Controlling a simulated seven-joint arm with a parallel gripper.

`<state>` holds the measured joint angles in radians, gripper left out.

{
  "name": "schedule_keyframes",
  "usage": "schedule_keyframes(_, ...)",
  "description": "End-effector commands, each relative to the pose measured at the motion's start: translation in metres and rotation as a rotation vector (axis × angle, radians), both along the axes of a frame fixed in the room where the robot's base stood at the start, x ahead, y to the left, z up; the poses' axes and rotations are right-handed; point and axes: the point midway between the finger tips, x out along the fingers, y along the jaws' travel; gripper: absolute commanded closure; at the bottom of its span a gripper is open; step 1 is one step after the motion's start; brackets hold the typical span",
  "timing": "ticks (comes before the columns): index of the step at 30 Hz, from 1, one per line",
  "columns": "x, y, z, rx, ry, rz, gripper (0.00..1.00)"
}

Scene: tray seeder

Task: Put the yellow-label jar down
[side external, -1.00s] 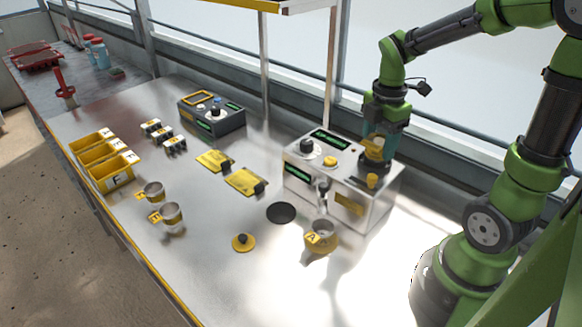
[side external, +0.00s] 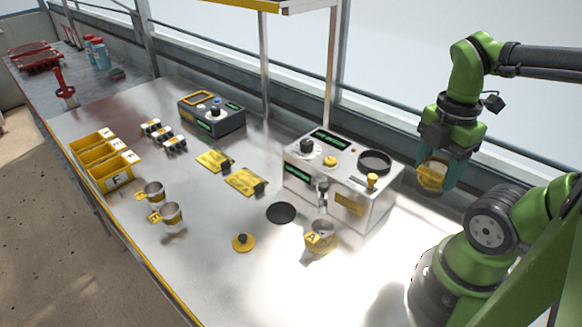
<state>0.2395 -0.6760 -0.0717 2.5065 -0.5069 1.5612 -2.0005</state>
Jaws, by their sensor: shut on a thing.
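My gripper (side external: 440,174) is in the air to the right of the silver machine, with its teal fingers around the yellow-label jar (side external: 432,177). The jar shows a yellow band and a pale, lighter side; the fingers hide part of it. It is held clear of the bench and apart from the machine.
A cup labelled A (side external: 320,237) stands under the machine's spout. A yellow lid (side external: 243,243) and a black disc (side external: 281,213) lie on the bench (side external: 200,270). Two cups (side external: 171,214), yellow bins (side external: 112,178) and a dark control box (side external: 212,115) are further left. The bench's front right is clear.

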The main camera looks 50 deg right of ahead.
Motion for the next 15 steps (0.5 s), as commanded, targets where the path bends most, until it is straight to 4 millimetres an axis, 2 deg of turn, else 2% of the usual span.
schedule_keyframes(5, -0.003, 0.01, -0.003, 0.001, 0.0, 0.063, 0.76)
schedule_keyframes(8, 0.002, 0.024, -0.01, 0.001, 0.003, 0.171, 0.76)
schedule_keyframes(11, 0.015, 0.044, -0.02, 0.001, 0.007, 0.315, 0.76)
schedule_keyframes(15, 0.034, 0.082, -0.04, 0.001, 0.011, 0.512, 0.76)
